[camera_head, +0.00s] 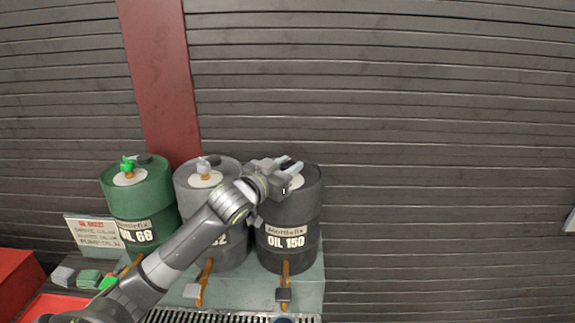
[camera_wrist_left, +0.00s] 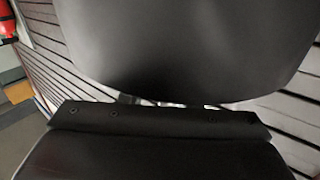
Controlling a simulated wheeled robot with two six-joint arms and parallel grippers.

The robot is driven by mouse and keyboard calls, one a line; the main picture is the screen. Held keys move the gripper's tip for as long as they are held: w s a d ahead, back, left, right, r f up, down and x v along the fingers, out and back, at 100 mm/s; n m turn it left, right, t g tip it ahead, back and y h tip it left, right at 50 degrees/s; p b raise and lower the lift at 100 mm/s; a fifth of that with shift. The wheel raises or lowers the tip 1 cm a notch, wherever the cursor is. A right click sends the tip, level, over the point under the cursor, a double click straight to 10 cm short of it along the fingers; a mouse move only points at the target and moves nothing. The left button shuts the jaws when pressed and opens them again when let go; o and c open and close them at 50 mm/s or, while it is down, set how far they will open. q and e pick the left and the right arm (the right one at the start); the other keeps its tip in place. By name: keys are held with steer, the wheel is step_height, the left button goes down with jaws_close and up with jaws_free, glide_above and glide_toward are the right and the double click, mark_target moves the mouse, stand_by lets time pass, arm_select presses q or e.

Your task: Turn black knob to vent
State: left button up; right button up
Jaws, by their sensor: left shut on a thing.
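The black drum (camera_head: 288,238) labelled "OIL 150" stands at the right of a row of three. My left gripper (camera_head: 291,170) is over its top, with its fingers at the pale round plate (camera_head: 297,183) there. The gripper is shut on the black knob, which the fingers hide, so I cannot tell which way the knob points. In the left wrist view large dark surfaces fill most of the picture and the knob cannot be made out. My right gripper is in neither view.
A grey drum (camera_head: 195,183) with a grey knob (camera_head: 204,167) and a green drum (camera_head: 150,196) with a green knob (camera_head: 127,165) stand to the left. Taps (camera_head: 285,272) stick out in front. A slatted wall (camera_head: 430,130) is behind. A sign (camera_head: 93,231) stands at left.

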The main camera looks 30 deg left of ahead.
arm_select(q)
steer(key=o, duration=1)
steer(key=shift+c, duration=0.2)
steer(key=shift+s+f, duration=0.1)
steer(key=shift+s, duration=0.5)
steer(key=s+a+p, duration=0.1)
steer(key=s, duration=1.5)
steer(key=shift+p, duration=0.3)
